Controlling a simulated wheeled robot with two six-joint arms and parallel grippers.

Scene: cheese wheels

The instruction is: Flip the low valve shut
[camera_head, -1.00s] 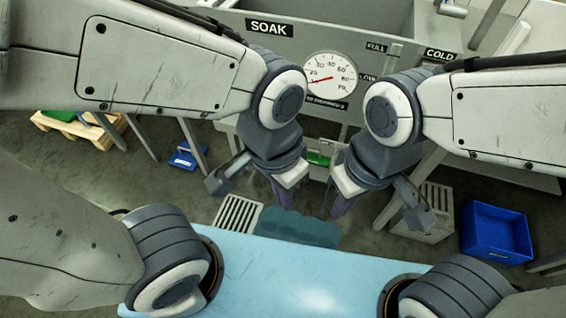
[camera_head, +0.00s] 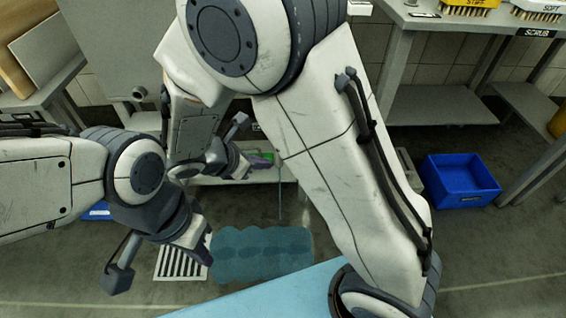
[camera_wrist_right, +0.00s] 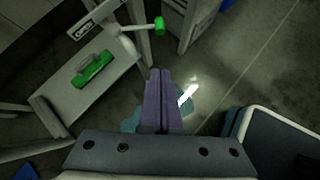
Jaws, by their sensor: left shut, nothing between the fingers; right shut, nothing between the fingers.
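In the right wrist view, a pale lever with a green grip (camera_wrist_right: 159,25) sticks out beside a grey post, near a small sign (camera_wrist_right: 90,27) that seems to read OPEN. My right gripper (camera_wrist_right: 160,72) is shut and empty, its purple fingers below the lever in that picture and apart from it. In the head view, the right gripper (camera_head: 262,161) reaches low, close to a green patch (camera_head: 266,155) that its arm and fingers partly hide. I cannot tell there whether the patch is the lever's grip. My left gripper (camera_head: 204,244) is shut and empty, low at the left above the floor.
A green-topped item (camera_wrist_right: 93,68) lies on a low grey shelf (camera_wrist_right: 70,98). Floor between mat and bin is partly hidden.

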